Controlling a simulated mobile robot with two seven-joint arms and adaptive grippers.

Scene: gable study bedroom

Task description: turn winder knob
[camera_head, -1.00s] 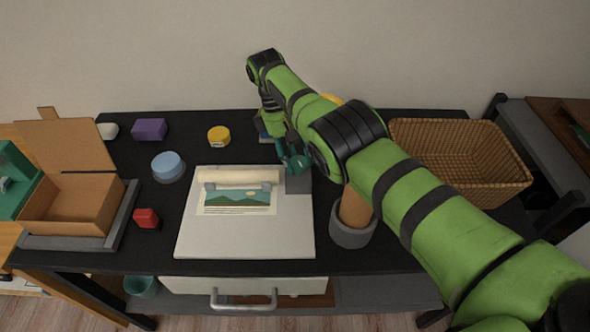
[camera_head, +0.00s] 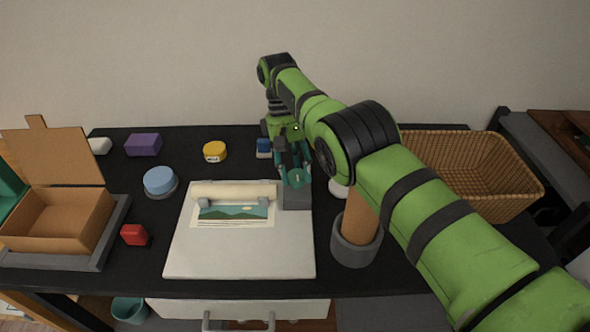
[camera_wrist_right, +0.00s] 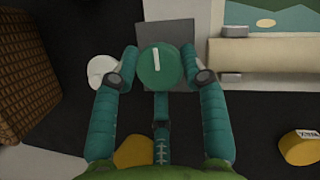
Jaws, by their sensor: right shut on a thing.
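The winder knob (camera_head: 298,178) is a round teal disc with a white mark, on a grey block (camera_head: 295,198) at the right end of a cream roller (camera_head: 232,192). The knob also shows in the right wrist view (camera_wrist_right: 160,68), its white mark pointing nearly straight along the picture's vertical. The roller lies across a white board (camera_head: 240,252) with a landscape picture (camera_head: 232,212) under it. My right gripper (camera_head: 294,172) is at the knob, its teal fingers (camera_wrist_right: 160,72) on both sides of it, shut on it. My left gripper is not in view.
A wicker basket (camera_head: 470,165) stands at the right, and a grey cup holding a brown cylinder (camera_head: 356,240) stands right of the board. A blue round tin (camera_head: 160,181), red block (camera_head: 134,235) and open cardboard box (camera_head: 55,225) are at the left.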

